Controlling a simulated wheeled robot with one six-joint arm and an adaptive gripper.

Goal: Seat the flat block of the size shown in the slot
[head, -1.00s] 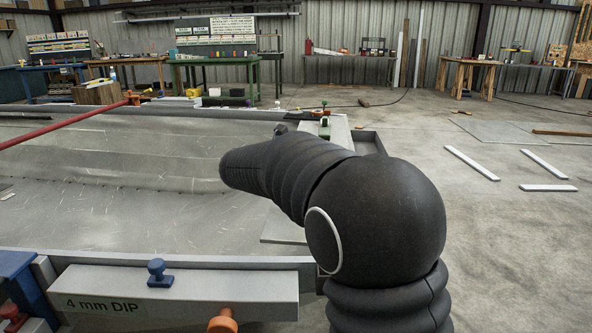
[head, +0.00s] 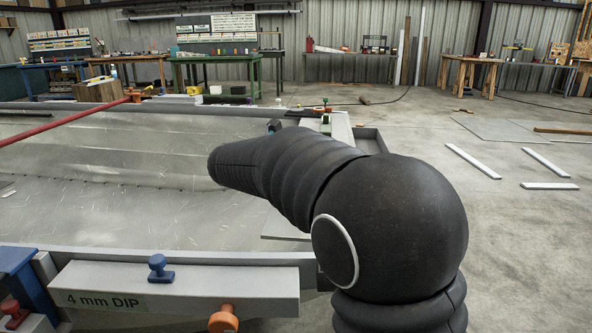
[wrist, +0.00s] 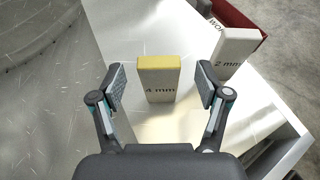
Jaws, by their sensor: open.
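A block marked "4 mm" (wrist: 159,87) with a yellow top stands on a pale surface in the middle of the wrist view. A grey-white block marked "2 mm" (wrist: 233,52) is to its right. My gripper (wrist: 163,86) is open, with one finger on each side of the 4 mm block and a gap on both sides. A label reading "4 mm DIP" (head: 101,300) is on the grey beam at the front left of the head view. I cannot make out the slot. In the head view my arm hides the gripper and the blocks.
A red container (wrist: 232,16) with partly hidden lettering lies behind the 2 mm block. The beam carries a blue knob (head: 159,268) and an orange knob (head: 223,319). A red bar (head: 68,124) crosses the metal panel (head: 120,205).

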